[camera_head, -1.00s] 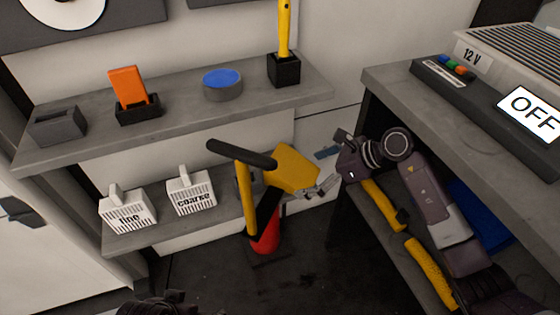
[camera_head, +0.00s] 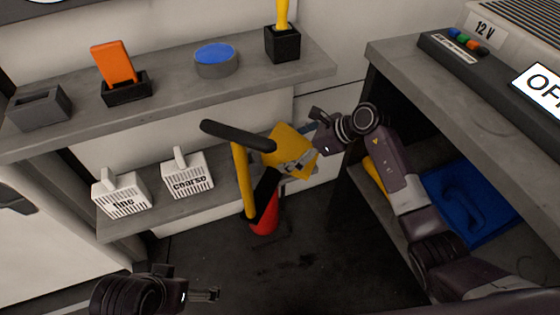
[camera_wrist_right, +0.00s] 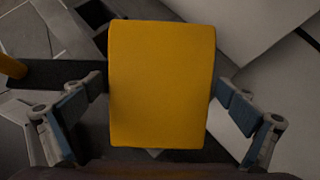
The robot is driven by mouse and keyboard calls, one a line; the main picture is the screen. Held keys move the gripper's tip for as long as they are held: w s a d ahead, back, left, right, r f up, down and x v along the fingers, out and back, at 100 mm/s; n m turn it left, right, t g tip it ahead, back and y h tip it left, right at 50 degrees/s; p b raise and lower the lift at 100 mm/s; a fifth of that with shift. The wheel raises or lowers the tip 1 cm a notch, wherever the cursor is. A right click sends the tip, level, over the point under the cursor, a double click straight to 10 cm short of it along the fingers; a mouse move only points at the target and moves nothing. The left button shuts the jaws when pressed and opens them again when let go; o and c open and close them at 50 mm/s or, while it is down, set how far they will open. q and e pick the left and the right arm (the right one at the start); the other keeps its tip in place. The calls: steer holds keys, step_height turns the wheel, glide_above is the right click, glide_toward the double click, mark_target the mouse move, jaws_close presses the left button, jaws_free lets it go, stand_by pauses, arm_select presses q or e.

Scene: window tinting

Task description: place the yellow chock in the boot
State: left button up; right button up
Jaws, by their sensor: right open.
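The yellow chock (camera_head: 284,146) is a thick block with a flat face, at the right end of the lower shelf. My right gripper (camera_head: 303,150) is open at the chock's right side. In the right wrist view the chock (camera_wrist_right: 161,85) fills the middle between the two blue-padded fingers (camera_wrist_right: 160,95). The left finger is close to its edge and a small gap shows at the right; firm contact cannot be made out. My left gripper (camera_head: 208,295) is low at the bottom of the head view, its jaw state unclear. I cannot identify the boot with certainty.
A blue case (camera_head: 470,205) lies under the right bench (camera_head: 400,60).

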steer(key=shift+c, duration=0.6)
steer(key=c, duration=1.8)
steer(key=shift+w+r, duration=0.15)
steer(key=shift+c, duration=0.3)
steer(key=shift+r, duration=0.1)
